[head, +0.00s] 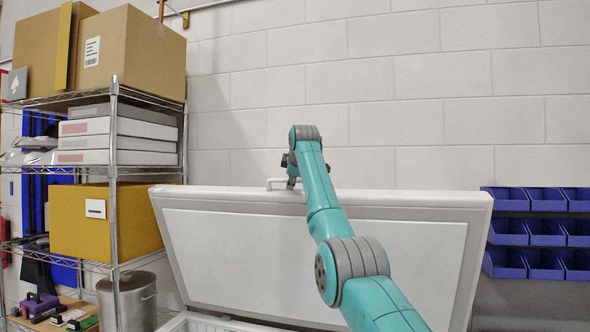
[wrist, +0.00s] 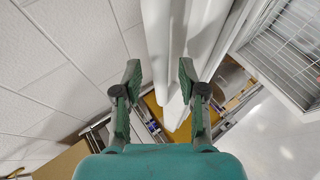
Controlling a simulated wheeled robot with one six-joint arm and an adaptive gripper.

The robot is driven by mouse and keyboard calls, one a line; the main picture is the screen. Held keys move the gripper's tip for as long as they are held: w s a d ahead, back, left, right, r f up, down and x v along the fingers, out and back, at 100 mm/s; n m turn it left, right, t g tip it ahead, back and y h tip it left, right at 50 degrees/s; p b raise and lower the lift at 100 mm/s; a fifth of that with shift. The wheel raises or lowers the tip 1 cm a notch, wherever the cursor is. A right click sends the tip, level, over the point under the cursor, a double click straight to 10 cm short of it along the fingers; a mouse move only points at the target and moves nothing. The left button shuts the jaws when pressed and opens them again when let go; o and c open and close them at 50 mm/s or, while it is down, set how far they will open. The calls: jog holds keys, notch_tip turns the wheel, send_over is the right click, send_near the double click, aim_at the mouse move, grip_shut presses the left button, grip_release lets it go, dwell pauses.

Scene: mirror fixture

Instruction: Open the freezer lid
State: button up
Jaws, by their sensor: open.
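The white freezer lid (head: 310,260) stands raised steeply, its inner panel facing me in the head view. A white handle (head: 275,184) sits at its top edge. My gripper (head: 292,182) is at that top edge, beside or around the handle; the arm hides part of the lid. In the wrist view my gripper (wrist: 160,78) is open, with its two green-padded fingers apart. White parts of the lid (wrist: 200,35) run between and beyond the fingers. I cannot tell whether the fingers touch the handle. The open freezer body (wrist: 285,55) shows a wire basket inside.
A wire shelf (head: 115,170) with cardboard boxes (head: 135,45) stands close to the lid's left. A metal pot (head: 130,300) is low on it. Blue bins (head: 545,233) hang at the right. A white block wall (head: 420,100) is behind the lid.

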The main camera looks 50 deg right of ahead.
jog(key=v, duration=1)
jog(key=shift+s+a+r, duration=0.15)
jog(key=shift+s+a, duration=0.15)
